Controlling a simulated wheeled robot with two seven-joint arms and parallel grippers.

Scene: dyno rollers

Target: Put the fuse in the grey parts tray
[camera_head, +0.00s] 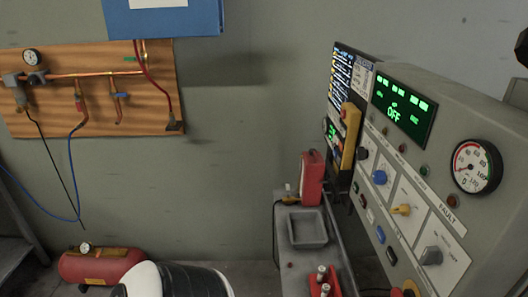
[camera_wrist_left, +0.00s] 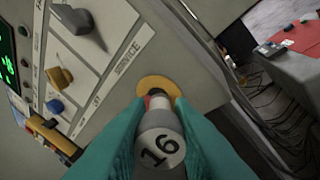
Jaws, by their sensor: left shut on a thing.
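The fuse (camera_wrist_left: 160,148) is a light grey cylinder marked "16", seen end-on in the left wrist view. The teal fingers of my left gripper (camera_wrist_left: 157,125) are shut on it from both sides. Behind its far end is a yellow ring (camera_wrist_left: 158,84) with some red on the panel; I cannot tell whether the fuse is still seated there. In the head view the yellow ring (camera_head: 411,287) shows at the bottom edge. The grey parts tray (camera_head: 307,229) lies on the narrow bench left of the panel and looks empty. My right gripper is not in view.
The console (camera_head: 440,150) with gauge and knobs fills the right side. A red box (camera_head: 312,178) stands behind the tray, and a red holder with metal cylinders (camera_head: 323,281) is in front of it. A red compressor tank (camera_head: 100,265) is at the lower left.

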